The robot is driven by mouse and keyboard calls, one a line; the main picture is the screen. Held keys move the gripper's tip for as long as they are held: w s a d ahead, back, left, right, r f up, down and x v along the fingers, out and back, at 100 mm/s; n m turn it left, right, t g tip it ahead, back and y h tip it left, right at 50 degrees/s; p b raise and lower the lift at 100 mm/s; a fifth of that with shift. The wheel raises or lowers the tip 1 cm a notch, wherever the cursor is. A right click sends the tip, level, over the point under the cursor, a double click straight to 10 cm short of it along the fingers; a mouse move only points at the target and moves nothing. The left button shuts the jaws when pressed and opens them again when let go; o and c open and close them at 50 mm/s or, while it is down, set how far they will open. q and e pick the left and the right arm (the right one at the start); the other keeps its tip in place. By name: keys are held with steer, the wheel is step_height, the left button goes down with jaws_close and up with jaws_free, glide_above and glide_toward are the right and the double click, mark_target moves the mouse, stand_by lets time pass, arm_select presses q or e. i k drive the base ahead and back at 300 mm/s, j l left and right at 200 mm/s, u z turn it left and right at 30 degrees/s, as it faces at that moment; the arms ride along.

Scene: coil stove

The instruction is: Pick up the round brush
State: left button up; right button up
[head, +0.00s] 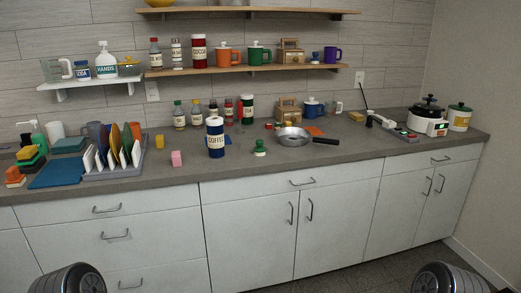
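A small object with a round green top and a pale lower part, which looks like the round brush (260,148), stands upright on the grey counter (350,155). It is right of the blue coffee canister (216,139) and left of the metal frying pan (290,137), apart from both. Nothing covers it from the front. Only dark rounded parts of my arms show at the bottom left and bottom right corners. Neither gripper is in view.
A dish rack (121,173) with several plates stands at the left. Pink (177,158) and yellow (159,141) blocks lie between rack and canister. Bottles line the wall. A slow cooker (427,122) stands at the right. The counter in front of the brush is clear.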

mark_target(259, 151)
steer(key=i+j+u, duration=0.25)
steer(key=i, duration=0.5)
steer(key=i+u, duration=0.3)
steer(key=i, duration=0.45)
